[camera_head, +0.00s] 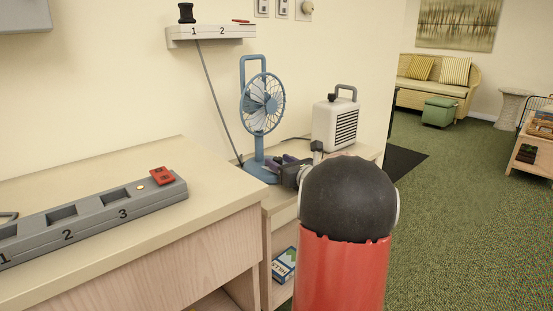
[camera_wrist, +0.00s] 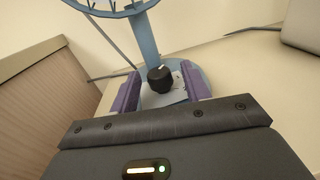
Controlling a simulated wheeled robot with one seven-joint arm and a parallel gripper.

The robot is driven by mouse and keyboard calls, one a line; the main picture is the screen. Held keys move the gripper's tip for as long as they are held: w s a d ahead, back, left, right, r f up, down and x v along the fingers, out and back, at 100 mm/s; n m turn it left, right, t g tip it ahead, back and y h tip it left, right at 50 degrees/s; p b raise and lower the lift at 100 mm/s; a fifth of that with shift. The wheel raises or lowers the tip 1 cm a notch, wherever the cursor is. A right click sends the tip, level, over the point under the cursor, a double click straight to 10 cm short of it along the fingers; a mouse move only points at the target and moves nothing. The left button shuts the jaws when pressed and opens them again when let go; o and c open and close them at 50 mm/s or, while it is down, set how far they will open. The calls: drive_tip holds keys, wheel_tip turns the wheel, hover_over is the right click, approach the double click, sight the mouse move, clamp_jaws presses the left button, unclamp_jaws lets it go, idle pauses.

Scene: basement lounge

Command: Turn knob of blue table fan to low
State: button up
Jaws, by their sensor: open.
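The blue table fan (camera_head: 263,104) stands on a low light-wood cabinet against the wall, with a caged head and a round base. In the wrist view its blue post (camera_wrist: 145,42) rises from the base (camera_wrist: 199,80). The black knob (camera_wrist: 160,78) sits on the base in front of the post, with a pale pointer mark on its top. My gripper (camera_wrist: 159,92) is open, its two purple fingers on either side of the knob, with gaps showing. In the head view my arm hides the knob and most of the gripper.
A white heater (camera_head: 335,122) with a handle stands right of the fan. A higher counter (camera_head: 120,180) at the left holds a grey numbered strip (camera_head: 95,219) with a red piece (camera_head: 162,176). A numbered wall shelf (camera_head: 210,34) with a hanging cord is above. A cord runs behind the fan.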

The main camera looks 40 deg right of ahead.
drive_tip(key=shift+w, duration=0.85)
drive_tip(key=c, duration=1)
drive_tip(key=shift+o, duration=0.2)
drive_tip(key=b, duration=0.1)
drive_tip(key=m+h+b, duration=0.1)
drive_tip(key=b, duration=0.1)
drive_tip(key=shift+a+f+h, duration=0.1)
drive_tip(key=shift+f+h, duration=0.2)
drive_tip(key=shift+f, duration=0.05)
drive_tip(key=m+h+b, duration=0.1)
drive_tip(key=b, duration=0.2)
drive_tip(key=shift+h, duration=0.4)
drive_tip(key=shift+r+m+g+h+b, duration=0.3)
drive_tip(key=shift+m+h+b, duration=0.2)
drive_tip(key=o, duration=1)
drive_tip(key=shift+c, duration=0.2)
